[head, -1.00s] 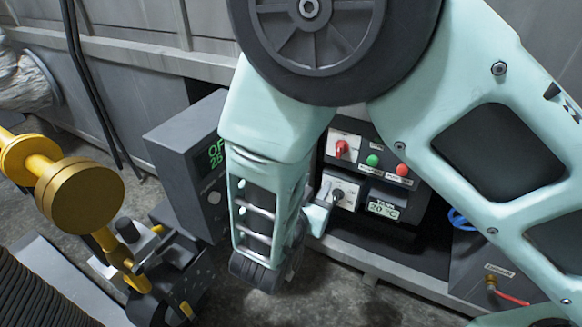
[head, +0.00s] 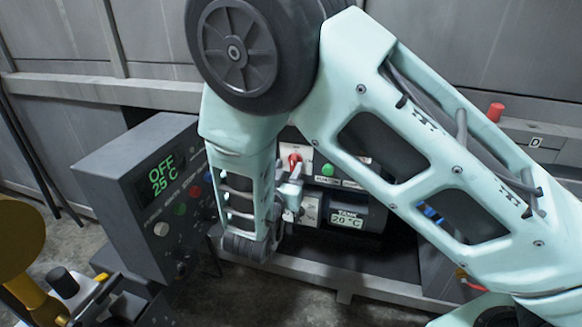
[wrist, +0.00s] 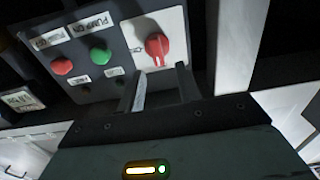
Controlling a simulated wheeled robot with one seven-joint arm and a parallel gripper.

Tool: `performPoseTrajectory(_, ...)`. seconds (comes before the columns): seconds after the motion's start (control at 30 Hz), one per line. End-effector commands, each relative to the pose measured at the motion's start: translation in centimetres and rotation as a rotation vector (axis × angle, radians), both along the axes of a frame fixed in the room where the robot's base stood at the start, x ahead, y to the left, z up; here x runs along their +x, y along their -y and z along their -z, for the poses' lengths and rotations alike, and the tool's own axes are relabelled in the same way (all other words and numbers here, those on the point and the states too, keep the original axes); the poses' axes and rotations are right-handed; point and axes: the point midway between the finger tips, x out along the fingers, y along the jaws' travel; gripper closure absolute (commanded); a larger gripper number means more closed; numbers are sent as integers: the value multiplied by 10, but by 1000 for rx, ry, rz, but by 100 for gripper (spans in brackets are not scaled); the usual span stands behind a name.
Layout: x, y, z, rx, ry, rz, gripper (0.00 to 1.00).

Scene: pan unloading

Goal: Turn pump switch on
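The pump switch is a red rotary knob (wrist: 157,45) on a white plate, beside a green button (wrist: 100,55) under a "PUMP ON" label. In the head view the red knob (head: 295,160) shows partly beside my arm. My gripper (wrist: 161,72) is open, with its two fingers apart and pointing at the knob. The fingertips are just short of the knob or right at its lower edge; contact cannot be told. In the head view my gripper (head: 293,188) is small and partly hidden by my wrist.
A red button (wrist: 62,66) sits beyond the green one. Below the switch is a tank display (head: 347,220) reading 20 °C. A grey control box (head: 150,190) reading OFF 25 °C stands close on the left. A yellow part (head: 25,280) is at the lower left.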

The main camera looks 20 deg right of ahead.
Motion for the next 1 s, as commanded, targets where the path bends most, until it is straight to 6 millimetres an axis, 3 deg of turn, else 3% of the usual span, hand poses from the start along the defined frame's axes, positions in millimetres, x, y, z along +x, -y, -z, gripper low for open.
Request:
performPoseTrajectory(0.23, 25, 18, 1, 1, 1, 1, 65)
performPoseTrajectory(0.6, 29, 21, -1, 0, 0, -1, 65)
performPoseTrajectory(0.63, 29, 21, -1, 0, 0, -1, 68)
performPoseTrajectory(0.73, 29, 21, 0, 0, 0, -1, 96)
performPoseTrajectory(0.77, 29, 21, 0, 0, 0, -1, 100)
performPoseTrajectory(1.0, 29, 21, 0, 4, 3, 0, 100)
